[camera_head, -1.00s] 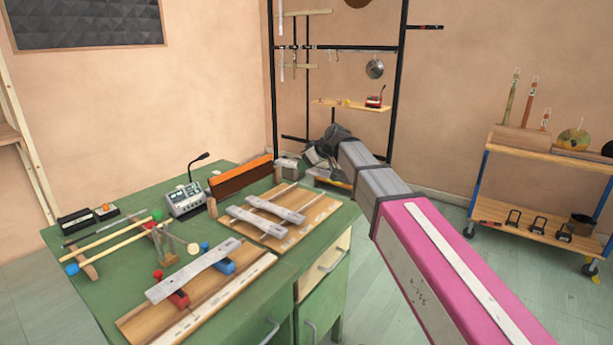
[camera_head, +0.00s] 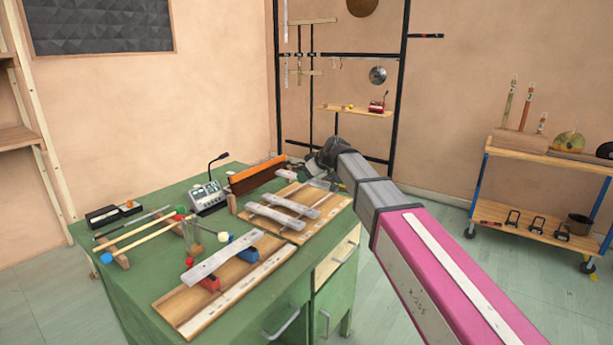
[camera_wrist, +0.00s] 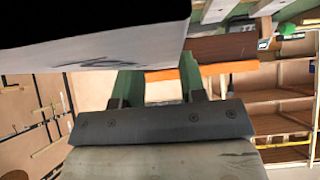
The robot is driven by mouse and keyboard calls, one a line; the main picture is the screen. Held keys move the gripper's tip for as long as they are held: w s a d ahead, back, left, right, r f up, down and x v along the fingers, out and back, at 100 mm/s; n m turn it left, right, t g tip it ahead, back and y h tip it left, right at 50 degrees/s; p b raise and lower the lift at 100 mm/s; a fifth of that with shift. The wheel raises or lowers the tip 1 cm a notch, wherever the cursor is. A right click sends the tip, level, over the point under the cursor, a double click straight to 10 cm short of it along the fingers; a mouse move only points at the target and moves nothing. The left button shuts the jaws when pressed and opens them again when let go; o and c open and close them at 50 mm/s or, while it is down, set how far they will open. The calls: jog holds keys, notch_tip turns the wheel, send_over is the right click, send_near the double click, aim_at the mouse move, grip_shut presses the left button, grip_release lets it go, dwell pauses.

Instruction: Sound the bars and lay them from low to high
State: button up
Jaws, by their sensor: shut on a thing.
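A grey bar (camera_head: 224,258) lies across red (camera_head: 210,282) and blue (camera_head: 249,253) supports at the front of the green table. Two more grey bars, one nearer (camera_head: 269,219) and one farther (camera_head: 289,206), lie side by side on a wooden board (camera_head: 300,236) behind it. My gripper (camera_head: 324,172) is over the table's far right corner, small and partly hidden by my arm. In the wrist view, my gripper (camera_wrist: 160,72) is shut on a pale thing with dark marks (camera_wrist: 85,62). It fills the upper left; I cannot tell which thing it is.
An orange-brown slab (camera_head: 257,175) stands at the table's back, beside a device with a microphone (camera_head: 207,196). Mallets (camera_head: 150,238) rest at the left. A black frame (camera_head: 400,90) with hanging things and a cart (camera_head: 530,210) stand beyond; floor between is clear.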

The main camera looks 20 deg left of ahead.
jog(key=shift+f, duration=0.1)
jog(key=shift+f, duration=3)
jog(key=shift+f, duration=0.35)
jog(key=o, duration=1.1)
